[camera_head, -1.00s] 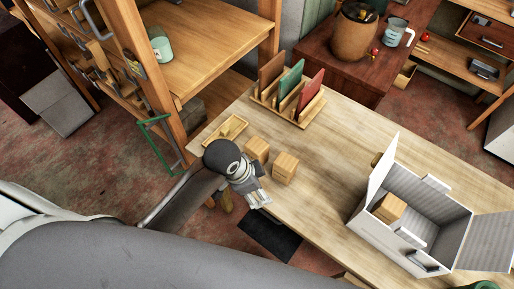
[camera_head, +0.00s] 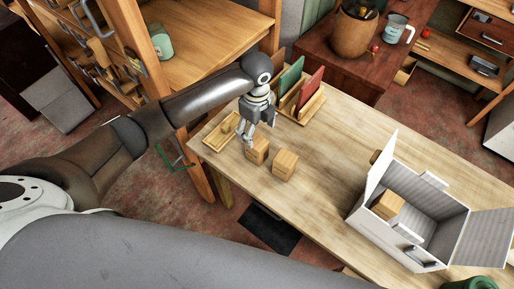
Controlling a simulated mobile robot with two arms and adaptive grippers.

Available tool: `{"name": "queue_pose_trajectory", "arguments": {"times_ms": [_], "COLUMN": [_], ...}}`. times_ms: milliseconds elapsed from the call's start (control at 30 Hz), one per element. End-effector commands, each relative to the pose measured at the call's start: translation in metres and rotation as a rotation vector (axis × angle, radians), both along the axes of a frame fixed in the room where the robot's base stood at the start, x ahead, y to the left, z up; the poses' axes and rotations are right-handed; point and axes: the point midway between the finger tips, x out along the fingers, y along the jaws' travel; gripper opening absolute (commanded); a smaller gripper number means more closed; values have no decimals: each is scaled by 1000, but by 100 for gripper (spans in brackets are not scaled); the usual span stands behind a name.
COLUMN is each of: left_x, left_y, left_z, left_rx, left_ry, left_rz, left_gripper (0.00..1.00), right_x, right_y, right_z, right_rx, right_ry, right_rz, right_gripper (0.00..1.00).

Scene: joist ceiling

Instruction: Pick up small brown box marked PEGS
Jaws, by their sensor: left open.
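Two small brown boxes stand side by side on the wooden table: a left one (camera_head: 259,154) and a right one (camera_head: 285,166). A third small brown box (camera_head: 387,204) is inside the open white box (camera_head: 377,236) at the right. No PEGS marking can be read on any of them at this size. My left gripper (camera_head: 257,139) is open and points down at the left brown box, overlapping its upper edge in the picture; I cannot tell whether it touches. My right gripper is not in view.
A small wooden tray (camera_head: 211,143) lies left of the boxes. A rack with coloured boards (camera_head: 311,90) stands behind my left gripper. A wooden shelf unit (camera_head: 158,103) is near my left arm. The table (camera_head: 330,150) is clear between the boxes and the white box.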

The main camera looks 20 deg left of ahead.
Motion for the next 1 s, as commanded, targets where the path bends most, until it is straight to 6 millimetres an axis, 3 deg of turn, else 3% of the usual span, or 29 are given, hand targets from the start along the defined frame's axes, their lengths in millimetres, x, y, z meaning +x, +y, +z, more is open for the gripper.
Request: {"name": "queue_pose_trajectory", "arguments": {"times_ms": [633,900,1000], "left_x": [2,3,3], "left_y": [0,0,0], "left_z": [-72,-78,-77], "left_rx": [0,0,0], "left_ry": [0,-3,-3], "left_rz": [3,1,2], "left_gripper": [74,74,64], "right_x": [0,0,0], "right_y": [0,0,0], "right_z": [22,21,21], "right_rx": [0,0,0], "right_ry": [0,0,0], "right_rz": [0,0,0], "right_gripper": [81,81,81]}}
